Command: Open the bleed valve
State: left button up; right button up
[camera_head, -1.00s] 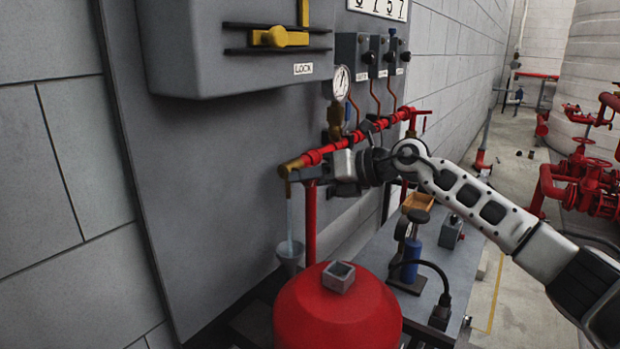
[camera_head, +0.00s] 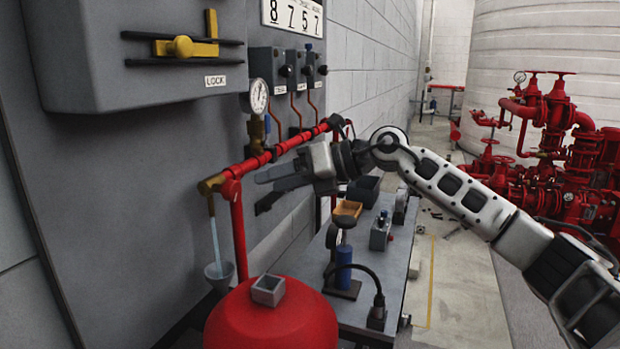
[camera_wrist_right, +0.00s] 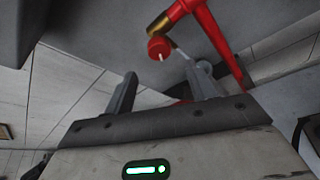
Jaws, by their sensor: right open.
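The red pipe (camera_head: 285,147) runs along the panel and ends in a brass outlet (camera_head: 211,184). A small red knob (camera_head: 229,189) sits beside the outlet; it looks like the bleed valve's handle. In the right wrist view a red knob (camera_wrist_right: 158,48) shows beyond the fingers, beside the brass end. A pale blue stream (camera_head: 214,240), like water, runs from the outlet to a grey funnel (camera_head: 219,272). My right gripper (camera_head: 264,192) is open and empty, to the right of the knob and apart from it. My left gripper is not in view.
A grey box marked LOCK (camera_head: 140,60) juts out above. A pressure gauge (camera_head: 258,96) stands on the pipe. A red tank (camera_head: 270,325) sits below, with a grey bench (camera_head: 395,270) holding tools beside it. Red pumps (camera_head: 560,150) stand at the right.

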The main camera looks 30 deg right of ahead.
pick_arm(q)
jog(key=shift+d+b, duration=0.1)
jog(key=shift+b, duration=0.35)
pick_arm(e)
jog(key=v, duration=0.6)
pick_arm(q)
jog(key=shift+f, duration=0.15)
